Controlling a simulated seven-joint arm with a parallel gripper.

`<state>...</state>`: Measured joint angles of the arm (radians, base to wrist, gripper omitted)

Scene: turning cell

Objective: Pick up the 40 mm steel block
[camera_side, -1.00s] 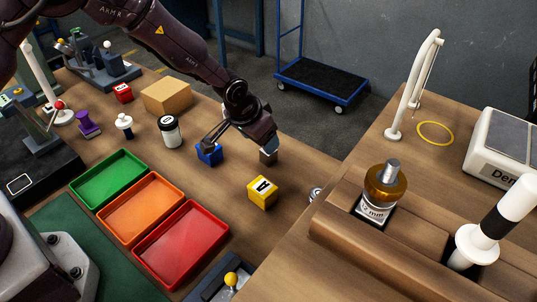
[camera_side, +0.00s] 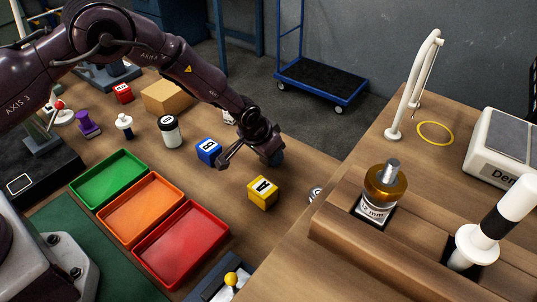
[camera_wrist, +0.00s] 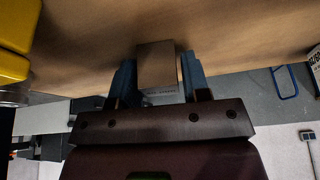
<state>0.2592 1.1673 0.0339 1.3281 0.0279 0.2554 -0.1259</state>
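The steel block (camera_wrist: 158,65) shows in the wrist view as a grey-brown square-faced block with small markings on its lower, near face. My gripper (camera_wrist: 159,75) has one blue finger on each side of it. The fingers lie very close to the block's sides, and I cannot tell whether they press on it. In the side view, my gripper (camera_side: 274,157) is low over the table, right of the blue cube and above the yellow cube. The block is hidden behind the gripper there.
The blue cube (camera_side: 209,151) and the yellow cube (camera_side: 263,191) stand close by on the wooden table. Green (camera_side: 75,190), orange (camera_side: 106,218) and red (camera_side: 140,248) trays lie to the left. A white, dark-capped jar (camera_side: 170,132) stands behind the blue cube.

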